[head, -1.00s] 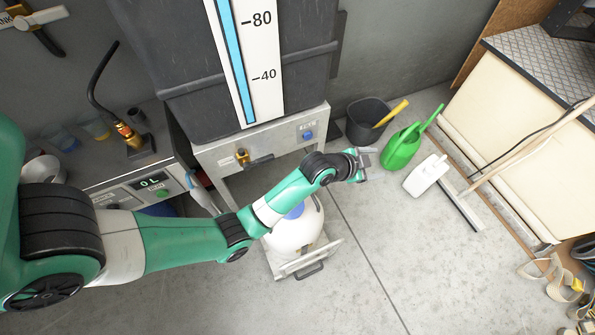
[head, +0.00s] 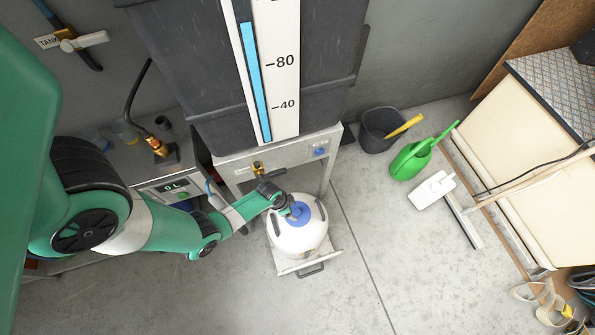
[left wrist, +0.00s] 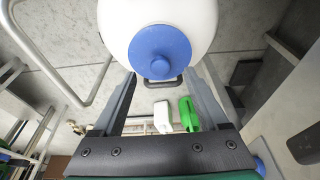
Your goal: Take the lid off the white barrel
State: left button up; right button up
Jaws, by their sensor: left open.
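The white barrel (head: 297,240) stands on a low pull-out platform (head: 325,257) below the big dark tank. Its round blue lid (head: 300,215) is on top. In the left wrist view the blue lid (left wrist: 160,52) shows in the upper middle, on the white barrel (left wrist: 205,18). My left gripper (head: 292,209) is at the lid in the head view and hides part of it. In the left wrist view my left gripper (left wrist: 162,85) has its fingers wide apart with nothing between them, the lid lying just beyond the tips. My right gripper is not in view.
The dark tank (head: 205,60) with its level gauge (head: 270,85) stands behind the barrel. A black bucket (head: 378,133), a green watering can (head: 408,162) and a white canister (head: 430,190) stand to the right. The floor (head: 360,290) in front is clear.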

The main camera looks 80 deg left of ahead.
aim_at(297, 212)
pick_arm(q)
jog(key=shift+w+f, duration=0.15)
jog(key=shift+f, duration=0.15)
jog(key=b+x, duration=0.4)
jog(key=x, duration=0.1)
jog(key=shift+w, duration=0.4)
grip_shut()
